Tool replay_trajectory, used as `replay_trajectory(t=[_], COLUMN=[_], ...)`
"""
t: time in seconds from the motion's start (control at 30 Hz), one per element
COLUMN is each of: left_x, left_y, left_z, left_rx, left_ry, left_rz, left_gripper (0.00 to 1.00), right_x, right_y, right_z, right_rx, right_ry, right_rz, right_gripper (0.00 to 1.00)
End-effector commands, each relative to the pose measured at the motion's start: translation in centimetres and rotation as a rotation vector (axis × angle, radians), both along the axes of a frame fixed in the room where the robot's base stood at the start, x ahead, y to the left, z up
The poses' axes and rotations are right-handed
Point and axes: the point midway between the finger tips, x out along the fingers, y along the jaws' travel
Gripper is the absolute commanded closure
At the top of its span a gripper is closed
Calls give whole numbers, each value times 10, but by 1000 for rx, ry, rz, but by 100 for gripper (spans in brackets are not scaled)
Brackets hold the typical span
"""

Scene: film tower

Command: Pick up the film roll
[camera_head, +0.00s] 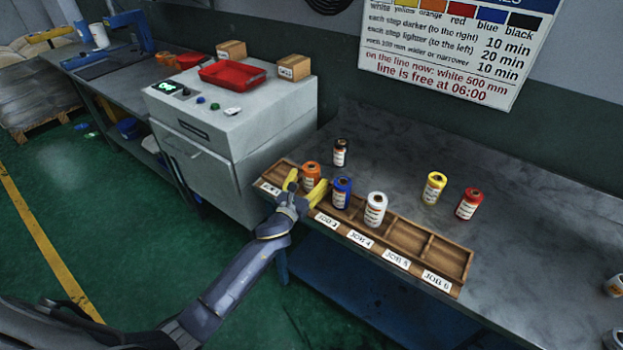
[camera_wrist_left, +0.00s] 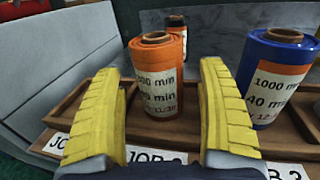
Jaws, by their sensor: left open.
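My left gripper (camera_head: 305,191) is open, its yellow fingers in front of and around the sides of the orange film roll (camera_head: 311,172). In the left wrist view the orange roll (camera_wrist_left: 157,75) stands upright between and beyond the fingertips (camera_wrist_left: 165,85); I cannot tell whether they touch it. A blue roll (camera_head: 342,193) stands just right of the gripper and also shows in the left wrist view (camera_wrist_left: 276,80). A white roll (camera_head: 375,210) stands further right in the wooden tray (camera_head: 447,262). My right gripper is not in view.
A black roll (camera_head: 340,153), a yellow roll (camera_head: 433,188) and a red roll (camera_head: 468,204) stand on the table (camera_head: 540,230) behind the tray. Tray compartments at the right are empty. A grey machine (camera_head: 237,150) stands left of the tray, with a red bin (camera_head: 232,74) on top.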

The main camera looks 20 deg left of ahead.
Motion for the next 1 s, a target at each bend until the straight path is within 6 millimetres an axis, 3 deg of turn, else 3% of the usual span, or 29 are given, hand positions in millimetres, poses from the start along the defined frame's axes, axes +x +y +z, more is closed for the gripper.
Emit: replay_trajectory(t=[0.2,0.5,1.0], left_x=[17,18,18], left_y=[-3,-3,-3], left_z=[0,0,0], left_rx=[-1,0,0], left_ry=[1,1,1], left_rz=[0,0,0], left_gripper=[25,24,82], right_x=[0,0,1], right_y=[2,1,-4], right_z=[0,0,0], right_rx=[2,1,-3], right_ry=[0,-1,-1], right_rz=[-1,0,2], right_gripper=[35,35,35])
